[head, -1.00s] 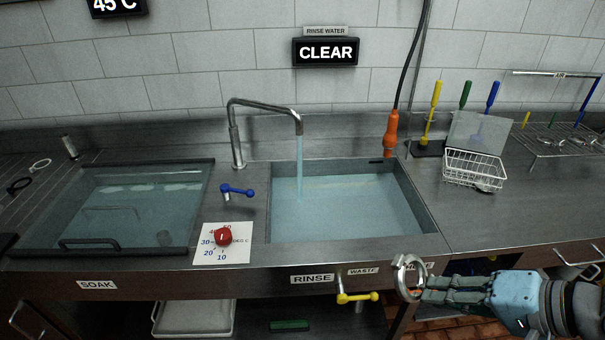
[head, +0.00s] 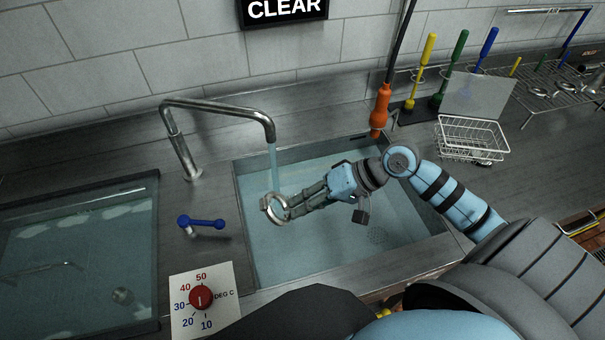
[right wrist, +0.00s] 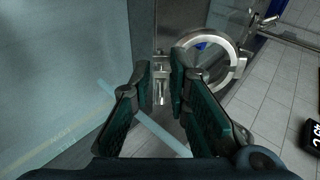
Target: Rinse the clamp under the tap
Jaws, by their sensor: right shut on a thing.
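The metal ring clamp (head: 267,212) is held at the tips of my right gripper (head: 288,207), over the rinse basin (head: 300,275). The tap (head: 222,110) is running; its stream (head: 273,163) comes down to the top of the ring in the head view. I cannot tell exactly where the water meets the clamp. In the right wrist view the clamp (right wrist: 239,68) sits beyond the fingertips (right wrist: 160,82), and the stream (right wrist: 145,118) shows as a pale slanting strip between the fingers. My left gripper is out of view.
A blue tap lever (head: 203,223) and red temperature dial (head: 201,297) are left of the basin. The soak basin (head: 150,250) lies further left. An orange sprayer (head: 380,108), standing coloured brushes (head: 457,62) and a white wire basket (head: 470,140) are behind and right.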

